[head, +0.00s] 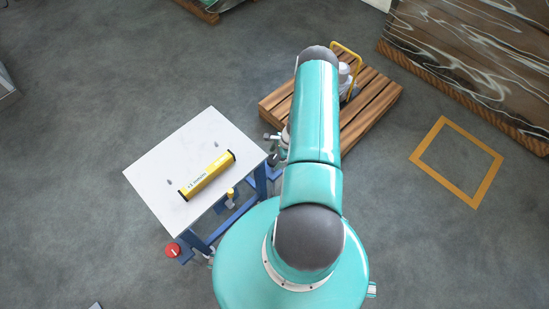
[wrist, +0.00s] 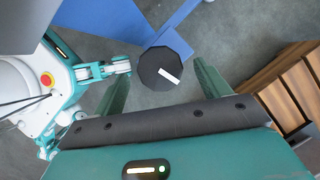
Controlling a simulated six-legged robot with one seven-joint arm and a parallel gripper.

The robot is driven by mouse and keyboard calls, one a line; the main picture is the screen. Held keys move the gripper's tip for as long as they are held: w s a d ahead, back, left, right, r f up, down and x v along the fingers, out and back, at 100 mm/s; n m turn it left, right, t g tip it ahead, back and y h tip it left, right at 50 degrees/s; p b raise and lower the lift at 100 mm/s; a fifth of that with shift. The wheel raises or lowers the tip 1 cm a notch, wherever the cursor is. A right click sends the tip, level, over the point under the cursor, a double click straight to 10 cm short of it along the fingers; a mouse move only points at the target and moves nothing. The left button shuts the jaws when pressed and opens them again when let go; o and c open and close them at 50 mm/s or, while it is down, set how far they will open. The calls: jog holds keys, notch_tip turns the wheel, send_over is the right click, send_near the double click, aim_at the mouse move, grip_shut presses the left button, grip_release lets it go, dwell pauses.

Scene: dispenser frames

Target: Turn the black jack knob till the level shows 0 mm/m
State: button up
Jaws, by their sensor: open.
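The black jack knob (wrist: 152,62) shows in the wrist view as a dark many-sided disc with a white bar mark pointing down-right. It sits by a blue frame part. My gripper (wrist: 161,80) is open, one green finger to each side of the knob; I see a gap on the right, and cannot tell whether the fingers reach its depth. The yellow level (head: 208,175) lies on the white plate (head: 163,160) in the head view; its small display seems to read about +2 mm/m. In the head view the black knob is not visible, and my arm hides most of the gripper.
The plate stands on a blue frame (head: 203,245) with a red knob (head: 172,250) and a yellow knob (head: 231,198). A wooden pallet (head: 372,110) with a yellow-handled item lies behind my arm. An orange floor square (head: 456,162) is at right. Open floor lies left.

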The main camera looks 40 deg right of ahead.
jog(key=shift+x, duration=0.8)
jog(key=c, duration=1)
jog(key=shift+o, duration=0.2)
jog(key=shift+n, duration=0.4)
jog(key=n, duration=0.1)
jog(key=n+g, duration=0.1)
jog(key=n, duration=0.1)
jog(key=shift+w+g+y, duration=0.2)
jog(key=shift+g+y, duration=0.1)
jog(key=n+g, duration=0.1)
jog(key=n, duration=0.4)
jog(key=shift+r+g, duration=0.1)
jog(key=shift+g, duration=0.3)
jog(key=shift+n, duration=0.3)
